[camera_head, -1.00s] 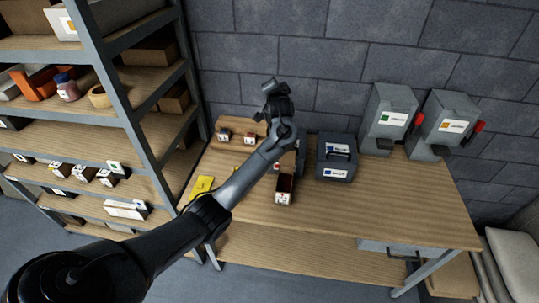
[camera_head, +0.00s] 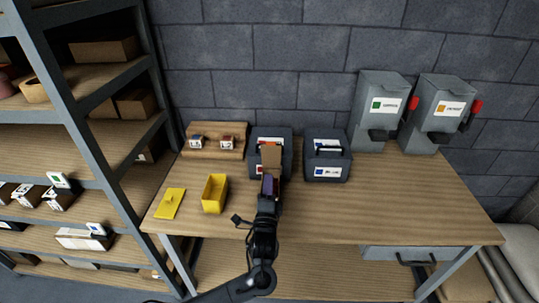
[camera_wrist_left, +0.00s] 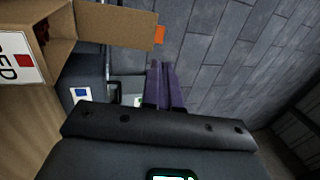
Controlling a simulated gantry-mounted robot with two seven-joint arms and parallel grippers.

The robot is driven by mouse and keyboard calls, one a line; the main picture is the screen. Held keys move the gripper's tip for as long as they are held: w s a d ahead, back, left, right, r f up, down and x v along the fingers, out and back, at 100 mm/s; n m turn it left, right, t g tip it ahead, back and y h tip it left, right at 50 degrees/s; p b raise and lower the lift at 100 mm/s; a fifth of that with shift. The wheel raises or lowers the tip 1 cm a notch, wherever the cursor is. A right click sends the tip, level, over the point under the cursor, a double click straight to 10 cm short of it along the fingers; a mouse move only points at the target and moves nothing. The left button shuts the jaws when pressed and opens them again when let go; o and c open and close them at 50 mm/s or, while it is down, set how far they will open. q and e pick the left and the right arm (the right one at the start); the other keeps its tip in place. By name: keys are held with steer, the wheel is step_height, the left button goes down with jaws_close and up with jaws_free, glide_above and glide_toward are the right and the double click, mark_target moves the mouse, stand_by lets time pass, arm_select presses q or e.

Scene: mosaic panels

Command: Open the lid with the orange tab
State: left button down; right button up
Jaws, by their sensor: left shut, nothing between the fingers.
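A small cardboard box shows at the left of the left wrist view, with a white label (camera_wrist_left: 20,58) bearing a red square. Its lid (camera_wrist_left: 115,24) stands out from the box, and part of the box's inside shows. An orange tab (camera_wrist_left: 159,35) is on the lid's far end. In the head view, the brown cardboard (camera_head: 271,157) shows just beyond my gripper, which hides part of it. My left gripper (camera_head: 268,183) is shut and empty; its purple fingers (camera_wrist_left: 163,70) are near the tab, apart from it in the picture. My right gripper is not in view.
Dark bins (camera_head: 328,166) stand behind and right of the box. A yellow open bin (camera_head: 215,192) and a yellow plate (camera_head: 170,204) lie left. Two grey dispensers (camera_head: 381,110) stand at back right. A loaded shelf (camera_head: 130,98) is at left. The table's right front (camera_head: 410,215) is clear.

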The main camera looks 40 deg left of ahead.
arm_select(q)
glide_toward(271, 144)
steer(key=b+x, duration=0.1)
steer(key=x, duration=0.4)
steer(key=shift+s, duration=0.1)
steer(key=shift+x, duration=1)
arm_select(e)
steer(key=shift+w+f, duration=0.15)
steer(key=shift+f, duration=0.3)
